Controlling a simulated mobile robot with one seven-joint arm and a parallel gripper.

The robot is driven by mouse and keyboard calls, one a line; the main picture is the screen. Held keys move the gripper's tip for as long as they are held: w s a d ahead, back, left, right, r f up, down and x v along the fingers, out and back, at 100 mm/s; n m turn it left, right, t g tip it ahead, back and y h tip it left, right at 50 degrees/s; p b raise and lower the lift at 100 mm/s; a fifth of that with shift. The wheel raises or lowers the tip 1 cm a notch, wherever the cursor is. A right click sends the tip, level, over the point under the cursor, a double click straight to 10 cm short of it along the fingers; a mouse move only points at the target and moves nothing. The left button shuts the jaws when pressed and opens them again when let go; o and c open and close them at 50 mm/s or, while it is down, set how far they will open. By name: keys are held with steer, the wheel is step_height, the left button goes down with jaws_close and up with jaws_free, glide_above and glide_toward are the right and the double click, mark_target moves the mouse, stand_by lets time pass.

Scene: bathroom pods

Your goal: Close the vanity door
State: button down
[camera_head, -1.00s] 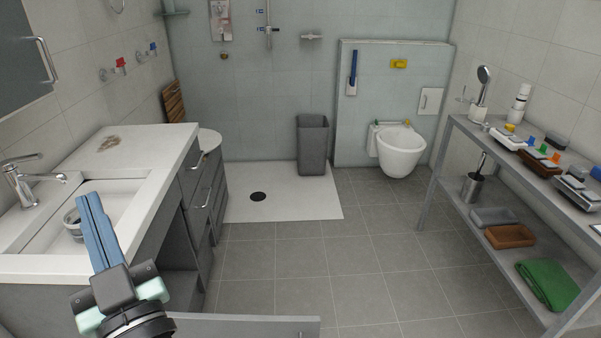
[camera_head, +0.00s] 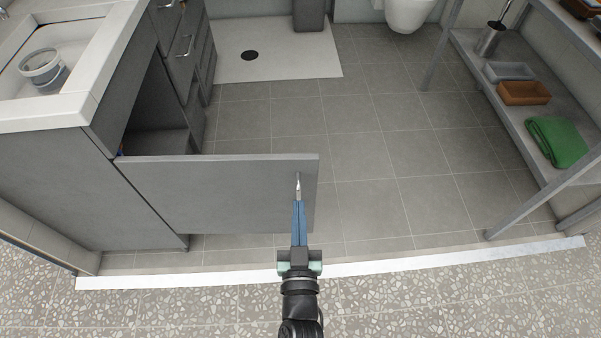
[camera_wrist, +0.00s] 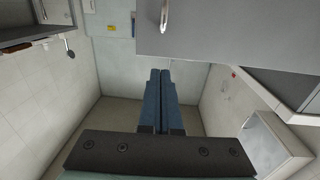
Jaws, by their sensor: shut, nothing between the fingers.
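The vanity door (camera_head: 220,200) is a flat grey panel standing wide open, swung out from the grey vanity cabinet (camera_head: 90,195) on the left. The cabinet's dark opening (camera_head: 150,110) is exposed behind it. A small metal handle (camera_head: 298,183) is near the door's free right end. My gripper (camera_head: 299,203) is shut and empty, its blue fingers in front of the handle side of the door, just below the handle. I cannot tell whether they touch. In the wrist view, the door (camera_wrist: 240,35) and handle (camera_wrist: 164,14) are above my gripper's fingertips (camera_wrist: 161,72).
A white countertop (camera_head: 95,100) with a sink and a round grey container (camera_head: 44,70) tops the vanity. A metal shelf rack (camera_head: 530,130) holds a green towel (camera_head: 557,142) at right. A pale threshold strip (camera_head: 400,266) crosses the front. The tiled floor between is clear.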

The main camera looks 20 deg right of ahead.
mark_target(298, 163)
steer(key=b+x, duration=0.2)
steer(key=x, duration=0.7)
steer(key=shift+w, duration=0.2)
steer(key=shift+f+b, duration=0.1)
steer(key=shift+b, duration=0.25)
